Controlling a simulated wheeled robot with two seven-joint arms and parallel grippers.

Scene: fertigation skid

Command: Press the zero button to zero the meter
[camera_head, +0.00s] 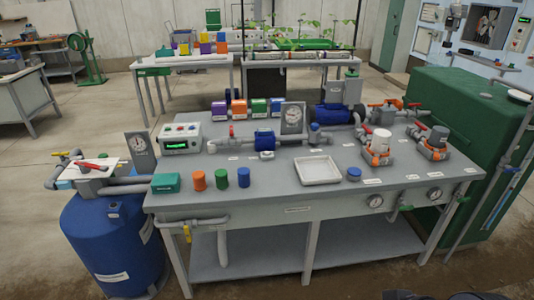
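A pale box-shaped meter (180,139) sits on the back left of the grey skid table (270,190). It has a lit green display (177,146) on its front and small coloured buttons (180,128) on its sloped top, at least one of them red. The buttons are too small to read, so I cannot tell which is the zero button. Neither of my grippers shows clearly. Only a dark shape, cut off by the bottom edge at the right, is visible, and I cannot tell what it is.
A round dial gauge (139,144) stands left of the meter. A teal box (165,183) and orange, green and blue cylinders (244,177) stand in front of it. A white tray (318,170) lies mid-table. A blue tank (112,240) stands at the left. Pipes and valves line the back and right.

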